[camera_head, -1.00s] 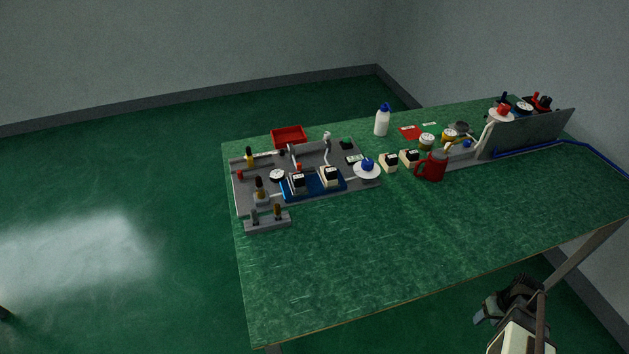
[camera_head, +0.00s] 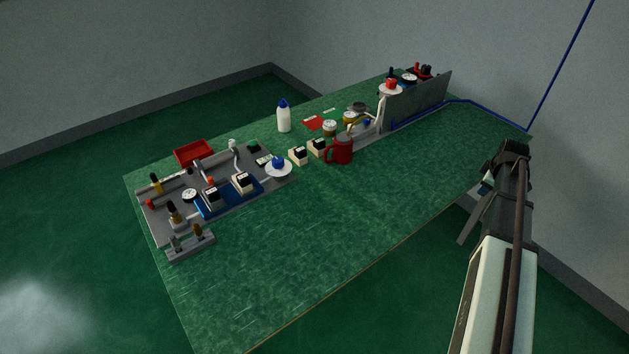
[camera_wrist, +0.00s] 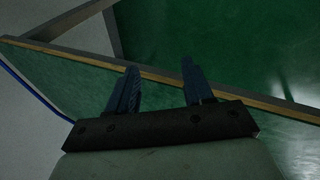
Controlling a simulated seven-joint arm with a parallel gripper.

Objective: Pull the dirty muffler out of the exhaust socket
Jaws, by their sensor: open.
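A dark-topped, brass-coloured fitting (camera_head: 174,212) stands upright in a light base at the front left of the grey plate; it may be the dirty muffler in its socket, but it is too small to be sure. Two similar small pieces (camera_head: 198,232) stand in a grey holder (camera_head: 190,248) just in front of it. My gripper, in the wrist view (camera_wrist: 159,84), is open with nothing between its fingers. It is by the bench's edge, far to the right of the plate. Its fingers are not clear in the head view.
The bench's front right is clear.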

